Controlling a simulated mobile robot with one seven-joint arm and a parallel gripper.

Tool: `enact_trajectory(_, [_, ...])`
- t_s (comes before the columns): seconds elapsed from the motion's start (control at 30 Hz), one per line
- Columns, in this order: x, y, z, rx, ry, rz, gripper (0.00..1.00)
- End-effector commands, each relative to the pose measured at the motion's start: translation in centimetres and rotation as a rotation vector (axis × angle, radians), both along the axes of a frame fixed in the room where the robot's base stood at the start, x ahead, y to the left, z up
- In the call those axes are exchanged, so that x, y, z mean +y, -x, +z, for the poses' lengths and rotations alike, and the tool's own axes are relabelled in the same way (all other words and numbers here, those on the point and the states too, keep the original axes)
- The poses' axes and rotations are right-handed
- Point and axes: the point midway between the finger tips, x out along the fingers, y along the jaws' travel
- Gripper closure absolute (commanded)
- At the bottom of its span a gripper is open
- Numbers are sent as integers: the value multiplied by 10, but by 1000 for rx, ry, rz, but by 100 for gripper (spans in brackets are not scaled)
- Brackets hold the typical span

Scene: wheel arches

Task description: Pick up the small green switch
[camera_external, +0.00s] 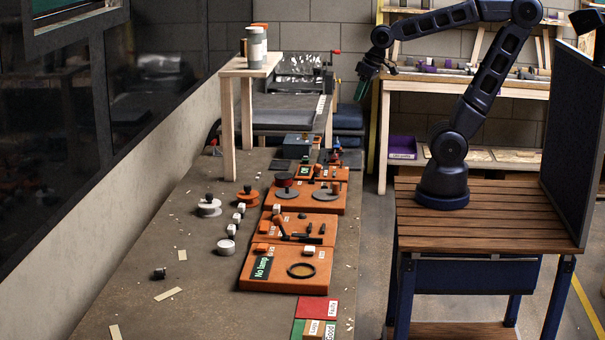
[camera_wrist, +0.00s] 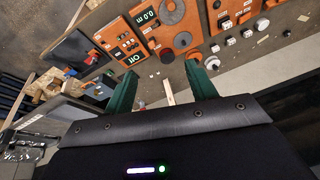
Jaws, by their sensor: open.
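I cannot clearly pick out a small green switch in either view. An orange panel with a small green-lit display (camera_external: 304,171) lies toward the far end of the bench; in the wrist view a similar display reads "Off" (camera_wrist: 131,59). My gripper (camera_external: 366,88) hangs in the air beyond the right edge of the bench, apart from the panels. In the wrist view its two green fingers (camera_wrist: 161,68) are spread, with nothing held between them.
A wooden stand (camera_external: 247,68) with cylinders rises at the back left. Shelves (camera_external: 470,80) stand behind my arm.

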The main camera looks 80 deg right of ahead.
Motion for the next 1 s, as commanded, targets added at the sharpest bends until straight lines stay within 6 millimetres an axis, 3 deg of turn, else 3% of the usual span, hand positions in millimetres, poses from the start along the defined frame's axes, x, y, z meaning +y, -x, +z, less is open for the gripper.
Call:
enact_trajectory(0.1, [-14, -27, -12, 33, -39, -96, 44])
enact_trajectory(0.5, [-69, -104, -67, 118, -111, -441, 44])
enact_trajectory(1.0, [-153, -174, -156, 170, -67, -881, 44])
